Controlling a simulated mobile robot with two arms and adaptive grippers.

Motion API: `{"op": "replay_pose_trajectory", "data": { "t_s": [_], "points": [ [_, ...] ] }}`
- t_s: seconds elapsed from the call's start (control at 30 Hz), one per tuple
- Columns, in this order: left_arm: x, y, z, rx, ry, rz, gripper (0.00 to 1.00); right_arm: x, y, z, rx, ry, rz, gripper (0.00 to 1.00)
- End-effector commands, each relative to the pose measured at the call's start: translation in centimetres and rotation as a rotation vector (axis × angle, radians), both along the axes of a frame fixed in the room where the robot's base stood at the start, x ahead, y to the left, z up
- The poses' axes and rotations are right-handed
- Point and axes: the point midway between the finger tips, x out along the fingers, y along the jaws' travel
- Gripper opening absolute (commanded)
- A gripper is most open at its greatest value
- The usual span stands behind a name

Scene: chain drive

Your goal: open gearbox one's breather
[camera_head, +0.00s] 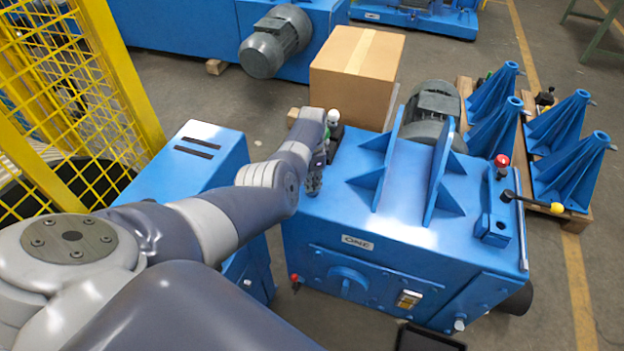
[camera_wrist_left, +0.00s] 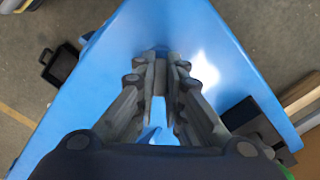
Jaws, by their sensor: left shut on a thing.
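Gearbox one is the large blue housing (camera_head: 405,205) with an "ONE" plate (camera_head: 357,242) on its front. My left gripper (camera_head: 314,183) is at the left end of its top, mostly hidden behind my own wrist in the head view. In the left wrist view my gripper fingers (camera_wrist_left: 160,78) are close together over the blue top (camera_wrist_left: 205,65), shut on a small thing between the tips. I take it to be the breather; the fingers hide nearly all of it. My right gripper is in neither view.
Two upright blue plates (camera_head: 385,160) stand on the housing. A red knob (camera_head: 502,160) and a yellow-tipped lever (camera_head: 502,206) are at its right. A white ball (camera_head: 333,116) shows just behind my wrist. A cardboard box (camera_head: 355,78) stands behind; yellow mesh fencing (camera_head: 75,100) is at left.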

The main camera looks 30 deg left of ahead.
Motion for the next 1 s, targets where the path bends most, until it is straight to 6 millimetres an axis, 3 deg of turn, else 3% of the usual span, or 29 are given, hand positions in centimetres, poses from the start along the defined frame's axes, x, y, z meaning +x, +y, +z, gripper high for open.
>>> {"op": "replay_pose_trajectory", "data": {
  "t_s": [1.0],
  "points": [
    [0.05,-0.04,0.0,0.0,-0.002,0.966,0.0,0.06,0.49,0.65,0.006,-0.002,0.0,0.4]
  ]
}}
